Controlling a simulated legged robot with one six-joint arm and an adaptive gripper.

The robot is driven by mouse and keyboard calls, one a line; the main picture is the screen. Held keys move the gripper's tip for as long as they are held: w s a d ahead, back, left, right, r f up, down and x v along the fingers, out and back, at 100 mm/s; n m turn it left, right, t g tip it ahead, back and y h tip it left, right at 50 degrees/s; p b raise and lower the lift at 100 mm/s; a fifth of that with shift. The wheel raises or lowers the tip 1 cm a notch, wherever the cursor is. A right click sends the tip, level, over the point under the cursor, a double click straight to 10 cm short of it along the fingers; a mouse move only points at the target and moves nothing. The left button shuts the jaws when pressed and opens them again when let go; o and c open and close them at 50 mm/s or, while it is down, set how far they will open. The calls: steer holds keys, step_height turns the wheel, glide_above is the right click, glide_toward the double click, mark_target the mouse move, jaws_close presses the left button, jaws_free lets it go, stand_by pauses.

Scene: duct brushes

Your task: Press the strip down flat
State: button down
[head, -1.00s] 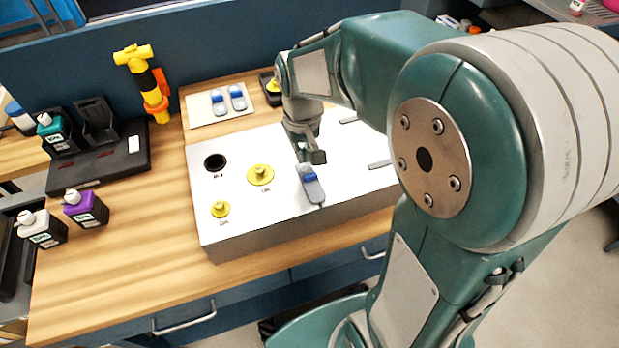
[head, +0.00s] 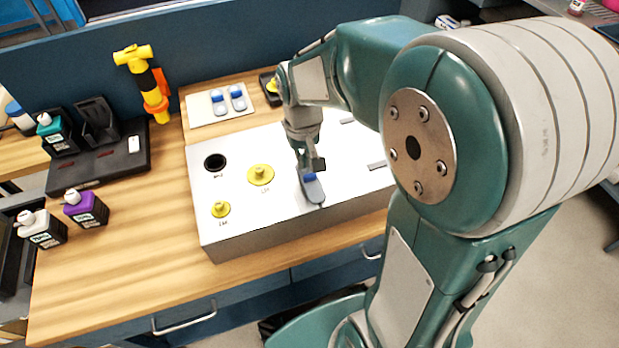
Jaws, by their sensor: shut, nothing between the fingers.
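A strip (head: 313,190), grey with a blue end, lies on the white top of the metal box (head: 240,228), near its front edge. My gripper (head: 311,167) is shut and empty. Its fingertips are right over the blue end of the strip and partly cover it. I cannot tell whether they touch it. The far end of the strip and any slot under it are hidden by the gripper. I cannot tell whether the strip lies fully flat.
Yellow caps (head: 260,175) and an open dark hole (head: 215,162) are on the box top to the left. Two similar blue-ended strips (head: 237,97) lie on a white plate (head: 203,117) behind. Bottles (head: 87,208) and a yellow tool (head: 149,85) stand left. My arm hides the right side.

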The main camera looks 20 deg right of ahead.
mark_target(313, 188)
steer(key=shift+f, duration=0.2)
stand_by(0.3)
steer(key=shift+r, duration=2.5)
steer(key=shift+s+r, duration=0.1)
steer(key=shift+r, duration=0.05)
steer(key=s+r+t, duration=0.2)
steer(key=s+r, duration=0.1)
steer(key=s, duration=0.4)
steer(key=s+r+t, duration=0.3)
steer(key=s, duration=0.4)
steer(key=shift+r+t, duration=0.3)
